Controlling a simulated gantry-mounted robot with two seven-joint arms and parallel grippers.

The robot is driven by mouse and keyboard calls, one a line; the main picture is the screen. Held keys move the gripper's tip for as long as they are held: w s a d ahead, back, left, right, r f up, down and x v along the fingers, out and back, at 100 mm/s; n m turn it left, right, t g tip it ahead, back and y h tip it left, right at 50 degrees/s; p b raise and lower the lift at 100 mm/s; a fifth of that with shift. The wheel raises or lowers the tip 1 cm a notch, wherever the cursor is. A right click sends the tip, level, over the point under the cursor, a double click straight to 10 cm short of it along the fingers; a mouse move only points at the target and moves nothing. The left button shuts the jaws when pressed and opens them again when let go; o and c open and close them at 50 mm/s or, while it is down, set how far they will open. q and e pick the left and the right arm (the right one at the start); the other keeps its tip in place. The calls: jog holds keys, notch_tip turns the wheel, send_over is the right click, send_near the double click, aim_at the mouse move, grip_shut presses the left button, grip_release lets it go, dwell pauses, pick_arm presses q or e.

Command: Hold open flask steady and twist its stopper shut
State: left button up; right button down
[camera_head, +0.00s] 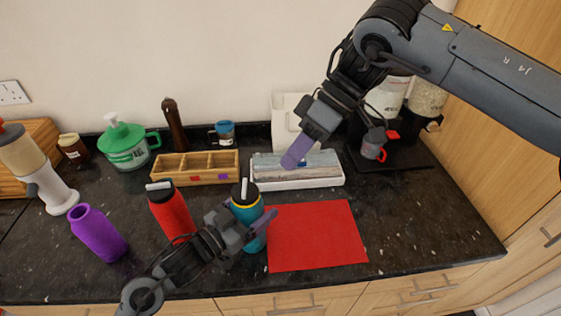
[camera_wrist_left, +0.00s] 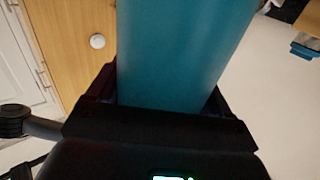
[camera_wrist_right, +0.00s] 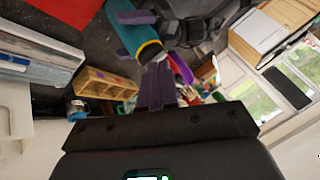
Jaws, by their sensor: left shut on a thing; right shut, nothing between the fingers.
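The teal flask (camera_head: 247,217) stands upright near the middle of the counter, left of the red mat. It has a yellow ring and a dark stopper (camera_head: 240,193) with a pale upright strip on top. My left gripper (camera_head: 251,222) is shut around the flask's body, below the ring. In the left wrist view the teal body (camera_wrist_left: 182,50) fills the space between the fingers. My right gripper (camera_head: 290,161) is shut and empty, in the air to the upper right of the flask. In the right wrist view its closed fingers (camera_wrist_right: 157,80) are apart from the flask (camera_wrist_right: 135,38).
A red mat (camera_head: 316,238) lies right of the flask. A red bottle (camera_head: 172,212) stands close on the left, an open purple bottle (camera_head: 97,234) farther left. Behind are a wooden divided box (camera_head: 167,177) and a white tray (camera_head: 308,184).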

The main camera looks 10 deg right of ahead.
aim_at(247, 180)
jog(key=s+a+r+n+y, duration=0.1)
jog(key=a+r+n+y, duration=0.25)
jog(key=n, duration=0.95)
jog(key=s+a+r+n+y, duration=0.1)
jog(key=a+r+n+y, duration=0.3)
jog(key=n, duration=0.9)
jog(key=w+d+f+t+y, duration=0.3)
jog(key=d+f, duration=0.2)
jog(key=d, duration=0.7)
jog(key=d+f+m+t, duration=0.1)
jog(key=d+f+m, duration=0.2)
jog(key=f, duration=0.8)
jog(key=a, duration=0.4)
jog(key=w+a, duration=0.1)
jog(key=a, duration=0.4)
jog(key=w+a, duration=0.1)
jog(key=a, duration=0.3)
jog(key=shift+a+f, duration=0.1)
jog(key=shift+a, duration=0.1)
